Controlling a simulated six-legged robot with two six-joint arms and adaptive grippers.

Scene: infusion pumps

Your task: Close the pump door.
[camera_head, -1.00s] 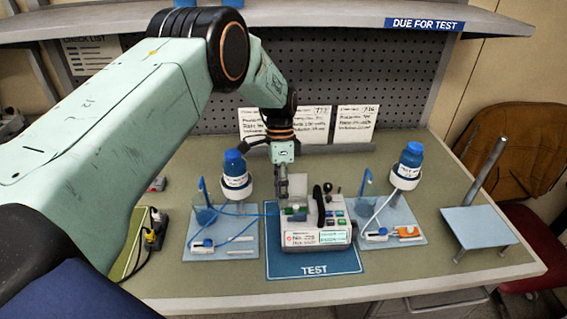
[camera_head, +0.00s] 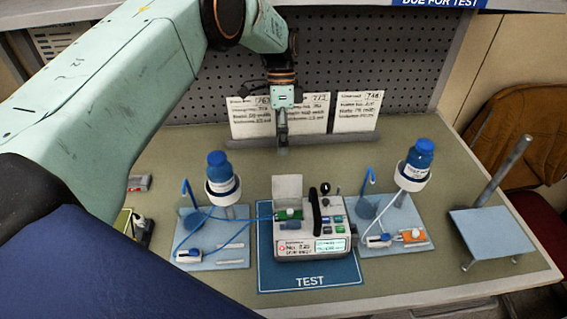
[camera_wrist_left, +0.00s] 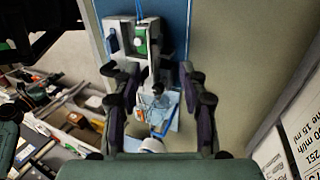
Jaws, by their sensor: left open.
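The infusion pump (camera_head: 311,241) stands on the blue TEST mat (camera_head: 310,279). Its pale door (camera_head: 288,188) stands up open at the back left of the pump, above a green part (camera_head: 288,214) with a blue tube running to it. My left gripper (camera_head: 283,150) hangs behind the pump, near the pegboard, apart from the door. In the left wrist view the open, empty jaws (camera_wrist_left: 160,85) point towards the pump (camera_wrist_left: 138,45); the door is hard to make out there. My right gripper is not in view.
Blue-capped bottles (camera_head: 222,174) (camera_head: 415,160) stand in holders on pale trays to both sides of the pump. Cards (camera_head: 357,112) lean at the pegboard's foot. A pale stand (camera_head: 492,232) with a slanted post is at the right. Bench behind the pump is clear.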

